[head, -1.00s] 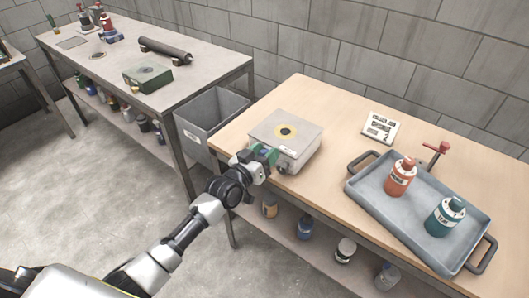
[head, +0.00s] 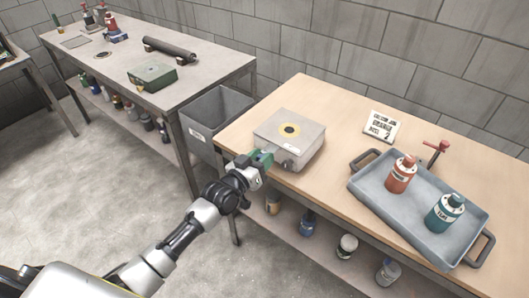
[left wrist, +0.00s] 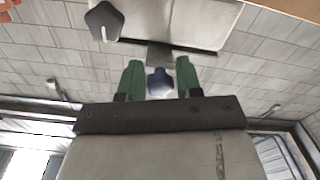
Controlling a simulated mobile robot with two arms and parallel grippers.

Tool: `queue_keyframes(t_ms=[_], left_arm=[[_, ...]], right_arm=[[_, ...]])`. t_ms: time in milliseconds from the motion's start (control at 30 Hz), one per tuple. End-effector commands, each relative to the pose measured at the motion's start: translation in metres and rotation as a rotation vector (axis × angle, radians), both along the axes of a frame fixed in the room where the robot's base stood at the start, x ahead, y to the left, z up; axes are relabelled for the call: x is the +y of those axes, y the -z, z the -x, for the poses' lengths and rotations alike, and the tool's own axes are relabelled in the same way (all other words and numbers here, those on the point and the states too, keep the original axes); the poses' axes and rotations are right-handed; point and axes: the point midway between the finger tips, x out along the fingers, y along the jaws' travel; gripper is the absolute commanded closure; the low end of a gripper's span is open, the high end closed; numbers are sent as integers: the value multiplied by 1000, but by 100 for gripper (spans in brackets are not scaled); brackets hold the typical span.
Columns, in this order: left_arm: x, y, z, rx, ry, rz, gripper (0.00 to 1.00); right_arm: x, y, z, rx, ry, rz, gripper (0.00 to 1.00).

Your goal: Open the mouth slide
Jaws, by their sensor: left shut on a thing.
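A pale grey box (head: 280,150) stands on the near left part of the wooden table. My left gripper (head: 262,158), with green fingers, is at the box's front left side. A dark grey handle-like part (left wrist: 103,20) also shows there. My right gripper is not in view.
A grey tray (head: 417,218) holds an orange bottle (head: 400,175) and a teal bottle (head: 444,213). A sign (head: 382,127) and a red-handled tool (head: 436,149) are behind it. A grey bin (head: 212,125) stands left of the table. A green box (head: 152,76) is on the other bench.

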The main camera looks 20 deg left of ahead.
Motion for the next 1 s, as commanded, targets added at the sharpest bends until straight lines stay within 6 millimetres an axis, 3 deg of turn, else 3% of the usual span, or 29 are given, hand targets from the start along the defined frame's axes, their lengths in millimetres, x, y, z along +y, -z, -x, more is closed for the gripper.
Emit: queue_keyframes(t_ms=[167,200,300,667,1000], left_arm=[[0,-1,0,-5,0,2,100],[0,-1,0,-5,0,2,64],[0,-1,0,-5,0,2,50],[2,0,6,-4,0,2,50],[24,1,66,-2,-1,1,50]], right_arm=[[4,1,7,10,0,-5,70],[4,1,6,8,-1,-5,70],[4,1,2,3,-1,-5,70],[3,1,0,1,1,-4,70],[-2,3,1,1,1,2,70]])
